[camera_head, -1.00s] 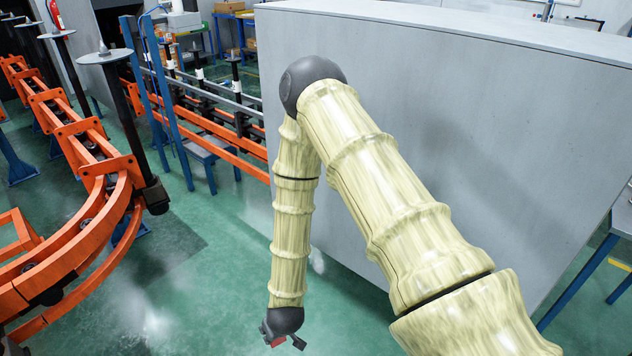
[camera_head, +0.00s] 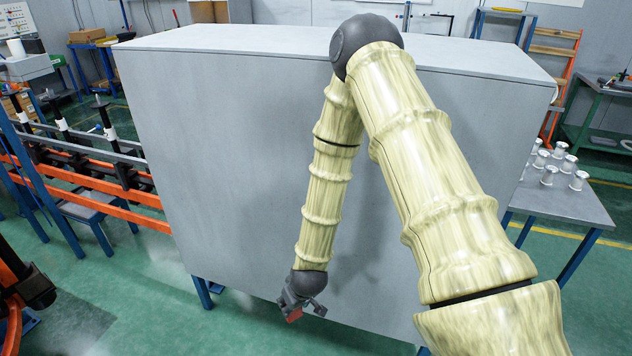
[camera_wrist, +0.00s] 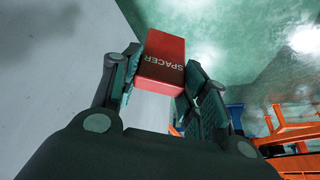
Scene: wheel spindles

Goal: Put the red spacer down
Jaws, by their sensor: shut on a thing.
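The red spacer (camera_wrist: 162,62) is a small block with "SPACER" on its face. In the wrist view it sits between the two fingers of my gripper (camera_wrist: 160,85), which is shut on it. In the head view my gripper (camera_head: 302,306) hangs low in front of the large grey cabinet, and only a little red of the spacer (camera_head: 295,315) shows under it. The gripper and spacer are in the air, apart from any surface I can see.
The large grey cabinet (camera_head: 215,150) fills the middle, with a flat bare top. A grey table (camera_head: 565,203) with several white spools (camera_head: 549,175) stands at the right. Orange conveyor rails (camera_head: 95,194) with spindles are at the left. Green floor (camera_head: 120,290) is open at lower left.

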